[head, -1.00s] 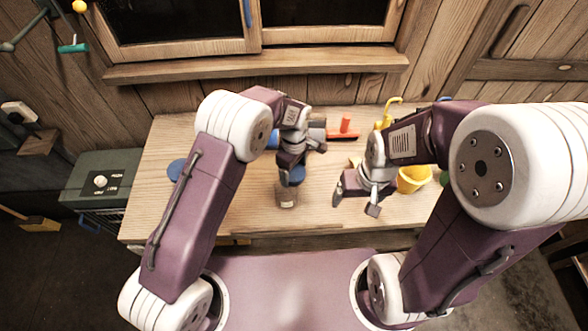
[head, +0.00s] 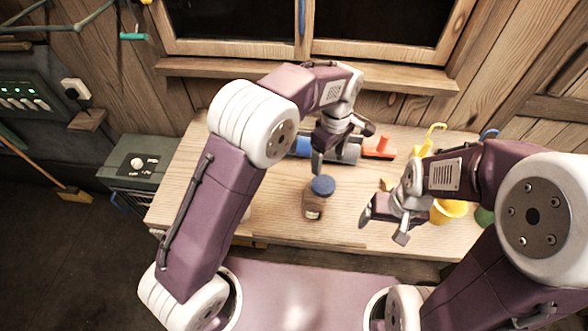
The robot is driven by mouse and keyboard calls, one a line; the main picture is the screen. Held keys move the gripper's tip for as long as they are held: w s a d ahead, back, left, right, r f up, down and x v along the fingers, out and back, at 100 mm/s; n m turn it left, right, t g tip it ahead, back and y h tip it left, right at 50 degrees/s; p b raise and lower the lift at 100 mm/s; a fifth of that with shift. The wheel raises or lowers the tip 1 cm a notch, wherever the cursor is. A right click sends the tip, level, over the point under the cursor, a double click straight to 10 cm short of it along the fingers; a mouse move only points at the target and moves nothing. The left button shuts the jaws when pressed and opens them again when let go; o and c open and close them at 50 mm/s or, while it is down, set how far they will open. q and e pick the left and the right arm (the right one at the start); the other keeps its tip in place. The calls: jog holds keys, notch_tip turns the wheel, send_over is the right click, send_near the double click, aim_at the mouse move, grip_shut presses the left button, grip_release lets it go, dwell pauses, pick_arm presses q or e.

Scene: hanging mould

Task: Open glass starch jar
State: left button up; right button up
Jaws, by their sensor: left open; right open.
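The glass starch jar (head: 314,207) stands upright near the middle of the wooden table, with a brownish body and a small label. Its blue lid (head: 323,186) sits on its top; whether it is loose cannot be told. My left gripper (head: 343,149) is open and empty, behind and slightly right of the jar, apart from the lid. My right gripper (head: 383,226) is open and empty to the right of the jar, low over the table.
A grey cylinder (head: 347,154) and a red-orange item (head: 380,149) lie at the back of the table (head: 280,228). A yellow cup (head: 447,212) stands right of my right gripper. The window ledge (head: 300,74) bounds the back. My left arm covers the table's left part.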

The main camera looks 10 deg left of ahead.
pick_arm(q)
jog(key=shift+a, duration=0.1)
jog(key=s+a+f+m, duration=0.1)
jog(key=s+a+m, duration=0.4)
jog(key=s+a, duration=0.3)
jog(key=s+a+f+m+t, duration=0.1)
jog(key=s+a+f+m, duration=0.1)
jog(key=s+a+m, duration=0.3)
jog(key=s+a, duration=0.3)
jog(key=a, duration=0.4)
jog(key=shift+a, duration=0.4)
jog(key=shift+f, duration=0.1)
jog(key=shift+s+a, duration=0.1)
jog(key=shift+s, duration=0.1)
